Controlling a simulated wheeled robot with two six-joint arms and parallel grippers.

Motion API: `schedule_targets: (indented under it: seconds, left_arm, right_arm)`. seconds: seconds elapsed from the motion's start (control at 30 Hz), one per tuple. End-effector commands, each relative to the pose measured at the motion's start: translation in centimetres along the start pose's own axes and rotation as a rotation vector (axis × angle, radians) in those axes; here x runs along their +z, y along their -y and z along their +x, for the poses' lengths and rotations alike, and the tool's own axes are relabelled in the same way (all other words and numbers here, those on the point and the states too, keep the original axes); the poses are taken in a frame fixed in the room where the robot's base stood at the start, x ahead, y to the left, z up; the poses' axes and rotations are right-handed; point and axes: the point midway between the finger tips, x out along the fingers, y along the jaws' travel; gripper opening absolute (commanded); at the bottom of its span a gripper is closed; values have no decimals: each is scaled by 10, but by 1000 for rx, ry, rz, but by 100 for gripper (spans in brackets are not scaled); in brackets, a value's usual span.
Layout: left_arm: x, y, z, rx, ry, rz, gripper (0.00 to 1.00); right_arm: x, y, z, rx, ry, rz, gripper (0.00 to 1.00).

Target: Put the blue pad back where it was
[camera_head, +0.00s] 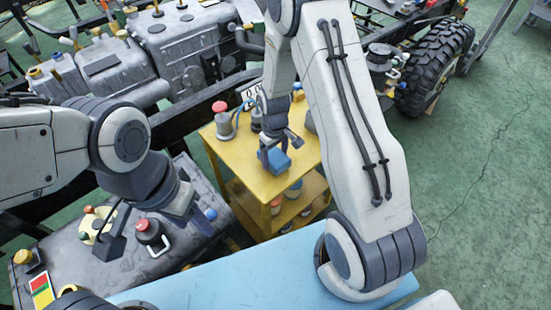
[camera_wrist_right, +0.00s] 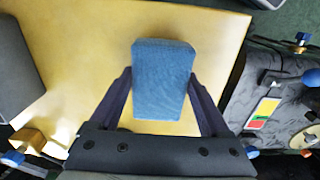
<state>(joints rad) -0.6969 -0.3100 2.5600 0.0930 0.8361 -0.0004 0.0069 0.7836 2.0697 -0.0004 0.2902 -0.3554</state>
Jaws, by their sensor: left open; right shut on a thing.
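The blue pad (camera_head: 280,163) is a small block over the yellow cart top (camera_head: 303,153). My right gripper (camera_head: 273,150) is shut on it. In the right wrist view the blue pad (camera_wrist_right: 163,85) sits between the two dark fingers of my right gripper (camera_wrist_right: 160,78), with the yellow top (camera_wrist_right: 85,65) behind it. I cannot tell whether the pad touches the top or hangs just above it. My left gripper (camera_head: 153,226) is open and empty, over the dark tank at the lower left.
A red-knobbed part (camera_head: 222,118) stands on the cart top's left side. Several parts lie on the cart's lower shelf (camera_head: 265,220). The dark tank (camera_head: 165,265) carries valves and a red-topped cap (camera_head: 143,225). A light blue surface (camera_head: 240,275) lies in front. A tyre (camera_head: 436,65) stands at right.

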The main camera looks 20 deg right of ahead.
Motion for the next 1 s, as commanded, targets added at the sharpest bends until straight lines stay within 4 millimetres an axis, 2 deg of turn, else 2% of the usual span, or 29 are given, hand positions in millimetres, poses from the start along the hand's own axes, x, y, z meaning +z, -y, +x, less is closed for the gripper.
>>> schedule_targets:
  seconds: [0.13, 0.53, 0.57, 0.6, 0.83, 1.0]
  left_arm:
    - [0, 0, -1, 0, 0, 0, 50]
    - [0, 0, 3, 0, 0, 0, 50]
    - [0, 0, 2, 0, 0, 0, 50]
    - [0, 0, 2, 0, 0, 0, 50]
    - [0, 0, 1, 0, 0, 0, 50]
    - [0, 0, -1, 0, 0, 0, 50]
  right_arm:
    - [0, 0, 15, 0, 0, 1, 36]
    - [0, 0, 20, 1, -2, 0, 36]
    - [0, 0, 19, 1, -2, 0, 92]
    - [0, 0, 19, 1, -2, 0, 100]
    - [0, 0, 17, 1, -2, 0, 100]
    - [-1, -1, 2, 2, -6, 0, 100]
